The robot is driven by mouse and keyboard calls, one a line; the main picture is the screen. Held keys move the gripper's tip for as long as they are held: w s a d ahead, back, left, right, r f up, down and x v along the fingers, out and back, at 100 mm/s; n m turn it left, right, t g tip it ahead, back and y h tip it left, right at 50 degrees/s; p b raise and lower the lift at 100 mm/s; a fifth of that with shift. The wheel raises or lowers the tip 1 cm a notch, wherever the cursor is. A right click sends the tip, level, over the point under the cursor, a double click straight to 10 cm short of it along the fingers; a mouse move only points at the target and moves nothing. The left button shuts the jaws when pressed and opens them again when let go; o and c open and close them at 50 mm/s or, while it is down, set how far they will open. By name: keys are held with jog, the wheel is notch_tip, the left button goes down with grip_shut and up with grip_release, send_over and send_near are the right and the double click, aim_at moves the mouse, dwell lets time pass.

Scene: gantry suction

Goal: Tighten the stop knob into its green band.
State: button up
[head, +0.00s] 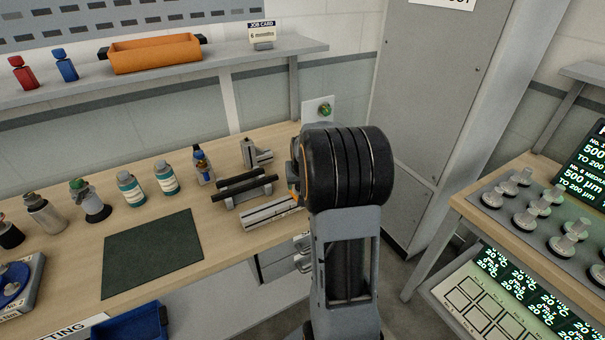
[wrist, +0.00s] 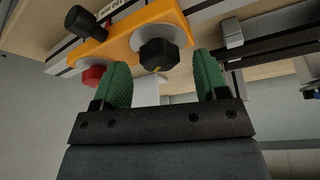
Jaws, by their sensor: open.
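In the wrist view, a dark faceted knob (wrist: 158,54) stands on a grey round disc (wrist: 176,27) on an orange carriage (wrist: 140,32). My gripper (wrist: 162,73) is open, with one green ridged finger on each side of this knob and a visible gap to both. A second dark knob (wrist: 85,21) and a red knob (wrist: 93,75) are also on the carriage. I cannot tell by label which is the stop knob, and I make out no green band. In the head view my arm hides the gripper and the carriage.
A grey rail (wrist: 112,16) runs by the carriage, and a grey block (wrist: 231,32) sits close beyond the right finger. A grey cabinet (head: 430,85) stands behind.

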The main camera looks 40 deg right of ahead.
jog(key=v, duration=1.3)
jog(key=shift+b, duration=0.3)
jog(key=s+a+f+n+y, duration=0.1)
jog(key=s+a+f+n, duration=0.1)
jog(key=s+a, duration=0.4)
jog(key=s+a+f+n+y, duration=0.1)
jog(key=s+a+f+n, duration=0.2)
jog(key=s+a, duration=0.4)
jog(key=a, duration=0.7)
jog(key=shift+a, duration=0.4)
jog(key=shift+s, duration=0.1)
